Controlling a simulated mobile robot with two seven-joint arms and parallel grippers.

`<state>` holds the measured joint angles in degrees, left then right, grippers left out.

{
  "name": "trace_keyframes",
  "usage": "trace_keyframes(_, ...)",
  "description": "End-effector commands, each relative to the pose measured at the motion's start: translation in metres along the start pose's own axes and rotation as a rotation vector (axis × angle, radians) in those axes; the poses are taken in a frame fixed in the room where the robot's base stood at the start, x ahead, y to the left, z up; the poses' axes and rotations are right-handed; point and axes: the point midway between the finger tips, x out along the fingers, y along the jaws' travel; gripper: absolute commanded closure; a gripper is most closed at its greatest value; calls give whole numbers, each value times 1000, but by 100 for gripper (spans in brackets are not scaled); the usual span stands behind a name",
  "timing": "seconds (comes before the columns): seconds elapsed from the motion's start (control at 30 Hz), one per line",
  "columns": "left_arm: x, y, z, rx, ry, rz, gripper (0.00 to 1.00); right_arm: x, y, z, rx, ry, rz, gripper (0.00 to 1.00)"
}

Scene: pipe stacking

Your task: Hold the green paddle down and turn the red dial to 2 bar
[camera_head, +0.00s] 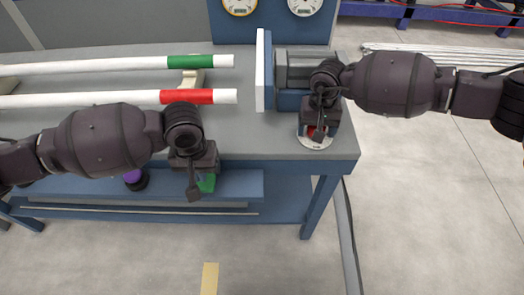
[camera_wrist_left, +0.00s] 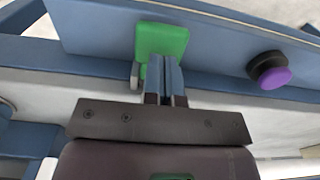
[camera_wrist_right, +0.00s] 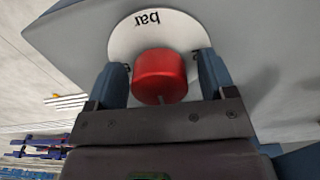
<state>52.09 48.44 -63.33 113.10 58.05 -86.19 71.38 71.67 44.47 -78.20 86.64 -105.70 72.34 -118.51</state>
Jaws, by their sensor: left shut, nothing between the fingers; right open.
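The green paddle (camera_head: 208,183) is on the bench's front edge, partly hidden behind my left gripper (camera_head: 194,190). In the left wrist view the paddle (camera_wrist_left: 163,40) is a green plate. My left fingers (camera_wrist_left: 166,88) are shut and empty, with their tips overlapping its lower part; I cannot tell whether they press it. The red dial (camera_wrist_right: 160,75) sits on a white round scale (camera_wrist_right: 158,27) marked "bar". My right gripper (camera_wrist_right: 161,82) is open, one finger either side of the dial, with small gaps. Its setting cannot be read; the scale numbers are mostly hidden.
A purple knob (camera_wrist_left: 272,72) is on the front edge, right of the paddle in the left wrist view. Two white pipes, one with a green band (camera_head: 190,62) and one with red (camera_head: 187,97), lie across the bench (camera_head: 270,140). Gauges (camera_head: 240,4) stand at the back.

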Motion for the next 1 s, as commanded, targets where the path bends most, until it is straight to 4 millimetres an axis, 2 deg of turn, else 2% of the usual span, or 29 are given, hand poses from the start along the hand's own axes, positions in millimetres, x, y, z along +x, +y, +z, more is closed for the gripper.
trace_keyframes(0.27, 0, 0, 0, 0, 0, 0, 100, -7, 0, -1, 0, 2, -1, 23)
trace_keyframes(0.7, 0, 0, 0, 0, 0, 0, 100, -40, 0, -1, 0, 2, -1, 23)
trace_keyframes(1.0, 0, 0, 0, 0, 0, 0, 100, -41, 0, 0, 2, 1, 0, 23)
